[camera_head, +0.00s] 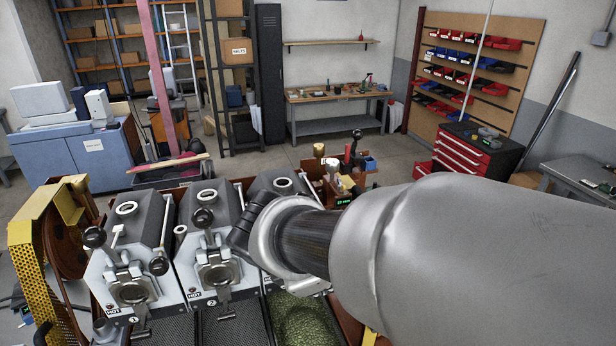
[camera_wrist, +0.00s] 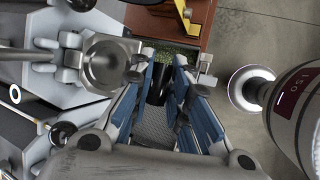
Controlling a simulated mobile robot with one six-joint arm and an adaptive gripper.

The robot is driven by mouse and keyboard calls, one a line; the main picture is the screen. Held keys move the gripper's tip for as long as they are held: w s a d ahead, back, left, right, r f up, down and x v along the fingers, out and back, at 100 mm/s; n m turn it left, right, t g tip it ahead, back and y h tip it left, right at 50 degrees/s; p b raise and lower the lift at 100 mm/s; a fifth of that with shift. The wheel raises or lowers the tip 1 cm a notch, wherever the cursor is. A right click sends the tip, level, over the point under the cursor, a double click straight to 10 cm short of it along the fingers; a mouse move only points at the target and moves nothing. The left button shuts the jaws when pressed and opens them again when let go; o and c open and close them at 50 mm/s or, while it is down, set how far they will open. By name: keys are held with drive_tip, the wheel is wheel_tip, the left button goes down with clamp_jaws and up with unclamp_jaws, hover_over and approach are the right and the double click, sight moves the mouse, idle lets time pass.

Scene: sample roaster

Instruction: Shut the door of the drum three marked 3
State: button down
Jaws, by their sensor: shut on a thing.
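In the head view, drum three (camera_head: 283,183) is the rightmost of the row, mostly hidden behind my arm. Its front, door and number do not show there. In the wrist view, a round metal door plate (camera_wrist: 104,64) with brackets beside it is at upper left, next to my gripper. My gripper (camera_wrist: 163,88) has blue-padded fingers on both sides of a black handle-like piece (camera_wrist: 159,86) and is shut on it. How this piece joins the door is hidden. I cannot tell how far the door stands open.
Drum 1 (camera_head: 135,245) and drum 2 (camera_head: 210,235) stand to the left, marked HOT. Green beans (camera_head: 303,318) lie in a tray below my arm. A yellow perforated guard (camera_head: 42,270) is at far left. Open floor lies behind the roaster.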

wheel_tip(320, 180, down, 10)
drive_tip(key=w+m+t+b, duration=0.1)
drive_tip(key=t+b, duration=0.3)
drive_tip(key=b, duration=1.6)
drive_tip(key=shift+w+a+f+t+y, duration=0.15)
drive_tip(key=shift+t+y, duration=0.15)
drive_tip(key=shift+y, duration=0.1)
drive_tip(key=shift+f+b, duration=0.1)
drive_tip(key=shift+b, duration=0.2)
drive_tip(key=c, duration=1.8)
unclamp_jaws()
drive_tip(key=shift+c, duration=0.2)
drive_tip(key=o, duration=0.3)
drive_tip(key=v, duration=1.2)
